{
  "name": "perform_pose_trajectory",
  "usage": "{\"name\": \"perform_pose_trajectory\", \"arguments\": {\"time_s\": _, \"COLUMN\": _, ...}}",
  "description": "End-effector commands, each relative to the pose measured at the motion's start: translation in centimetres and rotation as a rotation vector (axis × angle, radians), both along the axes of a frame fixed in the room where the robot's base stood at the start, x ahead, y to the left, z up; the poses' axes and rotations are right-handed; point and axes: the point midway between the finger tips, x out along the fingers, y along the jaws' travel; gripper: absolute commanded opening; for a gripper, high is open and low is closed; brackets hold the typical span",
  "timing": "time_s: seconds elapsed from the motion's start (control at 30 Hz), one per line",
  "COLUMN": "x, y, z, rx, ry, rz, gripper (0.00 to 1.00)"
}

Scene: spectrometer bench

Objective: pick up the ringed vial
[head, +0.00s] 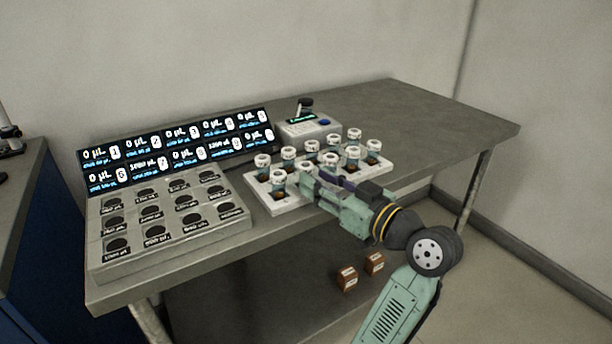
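Several clear vials with white caps stand upright in a white rack (385,166) on the bench. One stands at the rack's left end (262,165), one at its front left (278,182) and one at its back right (355,138). At this size I cannot tell which vial carries a ring. My gripper (312,180) reaches in from the right, low over the front edge of the rack, beside the front vials. Its fingertips are small and partly lost among the vials, so I cannot see whether they are apart or hold a vial. The gripper and wrist hide part of the rack's front.
A grey instrument (310,129) with a dark-capped item on top stands behind the rack. A grey panel (168,236) with round dark wells and a lit display board (180,150) fill the left. The bench (440,120) is clear at right. Two small brown boxes (347,279) sit below.

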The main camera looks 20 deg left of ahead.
Motion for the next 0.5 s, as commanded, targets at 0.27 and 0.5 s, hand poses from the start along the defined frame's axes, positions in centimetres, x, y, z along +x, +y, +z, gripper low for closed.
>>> {"name": "perform_pose_trajectory", "arguments": {"time_s": 0.27, "x": 1.7, "y": 3.6, "z": 0.0, "rx": 0.000, "ry": 0.001, "rz": 0.004, "gripper": 0.33}}
{"name": "perform_pose_trajectory", "arguments": {"time_s": 0.5, "x": 2.1, "y": 4.0, "z": -0.2, "rx": -0.002, "ry": 0.000, "rz": 0.000, "gripper": 0.33}}
